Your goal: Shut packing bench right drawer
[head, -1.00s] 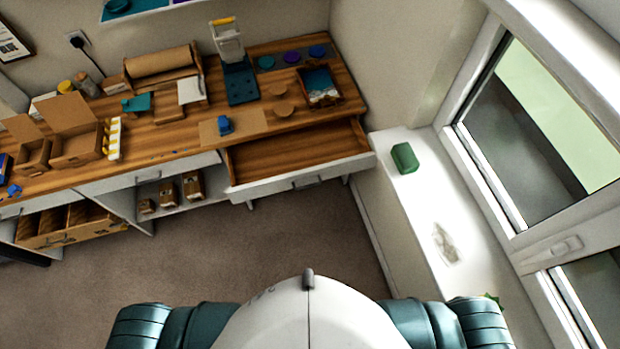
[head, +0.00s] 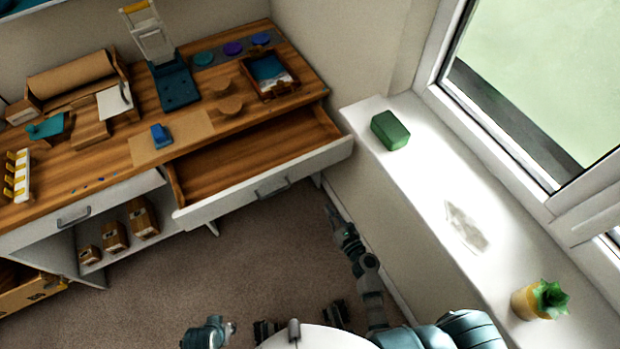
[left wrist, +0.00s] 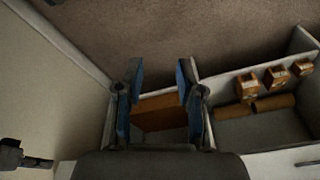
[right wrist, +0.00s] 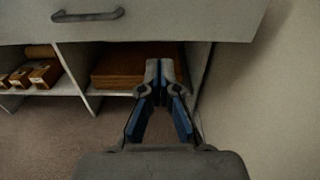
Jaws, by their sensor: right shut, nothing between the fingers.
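The packing bench's right drawer (head: 262,184) stands pulled out, its wooden inside bare. Its white front and grey handle (head: 273,188) face me. The drawer front also shows at the top of the right wrist view (right wrist: 190,18), with the handle (right wrist: 88,15) at left. My right gripper (head: 331,213) is shut and empty, in front of the drawer's right end near the wall; I see no contact. In the right wrist view its fingertips (right wrist: 160,68) meet below the drawer front. My left gripper (left wrist: 159,75) is open and empty in the left wrist view, facing the lower shelves.
The bench top (head: 90,175) holds a blue block (head: 161,136), a teal press stand and a picture tray (head: 270,75). Small boxes (head: 115,236) stand on the shelf below. At right, a windowsill (head: 420,165) carries a green block (head: 390,130) and a potted plant (head: 540,300).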

